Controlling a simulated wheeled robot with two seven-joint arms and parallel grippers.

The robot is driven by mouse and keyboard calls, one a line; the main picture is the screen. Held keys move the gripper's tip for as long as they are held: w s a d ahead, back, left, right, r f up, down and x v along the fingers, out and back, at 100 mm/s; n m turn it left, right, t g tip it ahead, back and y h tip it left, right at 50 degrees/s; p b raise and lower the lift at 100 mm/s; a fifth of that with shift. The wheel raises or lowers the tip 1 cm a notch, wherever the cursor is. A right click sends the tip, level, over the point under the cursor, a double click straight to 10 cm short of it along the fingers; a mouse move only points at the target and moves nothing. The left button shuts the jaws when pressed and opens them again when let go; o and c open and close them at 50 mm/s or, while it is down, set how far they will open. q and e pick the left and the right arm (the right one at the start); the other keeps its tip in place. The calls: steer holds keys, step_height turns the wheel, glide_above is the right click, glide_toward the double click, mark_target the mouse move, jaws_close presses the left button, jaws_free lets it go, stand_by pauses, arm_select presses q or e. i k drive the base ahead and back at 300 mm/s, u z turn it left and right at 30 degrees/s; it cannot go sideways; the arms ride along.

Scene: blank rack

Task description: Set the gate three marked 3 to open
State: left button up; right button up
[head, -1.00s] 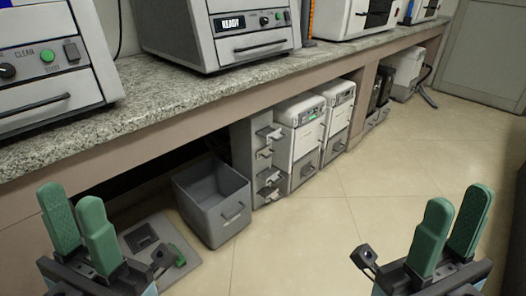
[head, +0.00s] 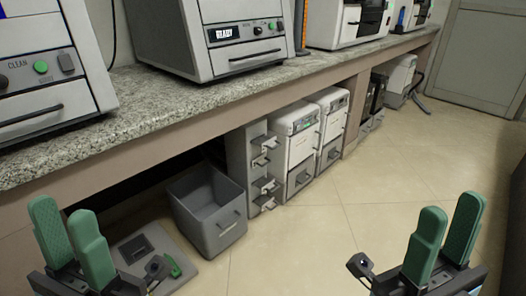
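A narrow grey upright panel (head: 262,168) with several small protruding levers or brackets stands under the counter, left of two white machines. No marking 3 can be read on it, and I cannot tell which part, if any, is gate three. My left gripper (head: 67,220) is at the lower left, its green fingers apart and empty. My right gripper (head: 446,213) is at the lower right, also with fingers apart and empty. Both are in the foreground, well away from the panel.
A grey open bin (head: 219,233) stands on the floor in front of the panel's left side. A flat grey plate (head: 142,244) with a green part lies left of it. White machines (head: 297,148) fill the space right of the panel. The tiled floor (head: 310,240) ahead is clear.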

mark_target(258, 162)
steer(key=z, duration=1.35)
steer(key=i, duration=2.7)
steer(key=u, duration=3.4)
steer(key=i, duration=0.55)
